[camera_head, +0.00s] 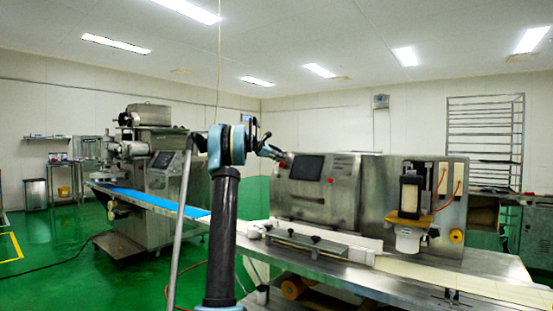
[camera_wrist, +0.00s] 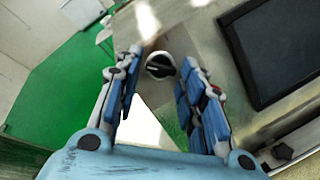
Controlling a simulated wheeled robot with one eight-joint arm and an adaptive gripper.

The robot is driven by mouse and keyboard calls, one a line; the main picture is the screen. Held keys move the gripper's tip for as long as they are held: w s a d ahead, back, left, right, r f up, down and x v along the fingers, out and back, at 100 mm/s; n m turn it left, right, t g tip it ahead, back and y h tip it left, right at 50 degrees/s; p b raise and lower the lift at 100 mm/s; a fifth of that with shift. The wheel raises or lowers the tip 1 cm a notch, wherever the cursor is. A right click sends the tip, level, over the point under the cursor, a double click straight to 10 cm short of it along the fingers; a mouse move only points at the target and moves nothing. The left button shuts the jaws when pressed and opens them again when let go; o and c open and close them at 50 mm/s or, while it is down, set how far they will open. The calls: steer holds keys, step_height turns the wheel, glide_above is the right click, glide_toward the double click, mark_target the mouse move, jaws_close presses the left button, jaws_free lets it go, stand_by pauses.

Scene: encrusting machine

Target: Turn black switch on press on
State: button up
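The black switch (camera_wrist: 160,66), a round dark knob with a light mark across it, sits on the metal face of the press (camera_wrist: 205,45) in the wrist view. My gripper (camera_wrist: 159,60) is open, with one blue-padded finger on each side of the switch in the picture. I cannot tell whether either finger touches it. In the head view my gripper (camera_head: 271,151) is at the upper left corner of the steel press (camera_head: 345,205). The switch cannot be made out in the head view.
A dark screen (camera_wrist: 285,52) is right of the switch, with a dark button (camera_wrist: 283,151) below it. In the head view a conveyor with a blue belt (camera_head: 150,199) stands at left. A steel rack (camera_head: 485,135) is at back right. Green floor is open at left.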

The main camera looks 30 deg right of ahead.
steer(key=c, duration=0.8)
steer(key=shift+m, duration=0.5)
steer(key=m, duration=0.4)
steer(key=shift+w+r+g+y, duration=0.1)
steer(key=shift+w+g+y, duration=0.05)
steer(key=shift+g+y, duration=0.2)
steer(key=m+y, duration=0.1)
steer(key=m, duration=0.3)
steer(key=shift+d+r+m+g, duration=0.1)
steer(key=shift+m+g, duration=0.25)
steer(key=shift+m, duration=0.05)
steer(key=m+y, duration=0.1)
steer(key=m, duration=0.3)
steer(key=shift+r, duration=0.15)
steer(key=shift+d+r+m+y, duration=0.1)
steer(key=shift+m+y, duration=0.25)
steer(key=shift+m, duration=1.65)
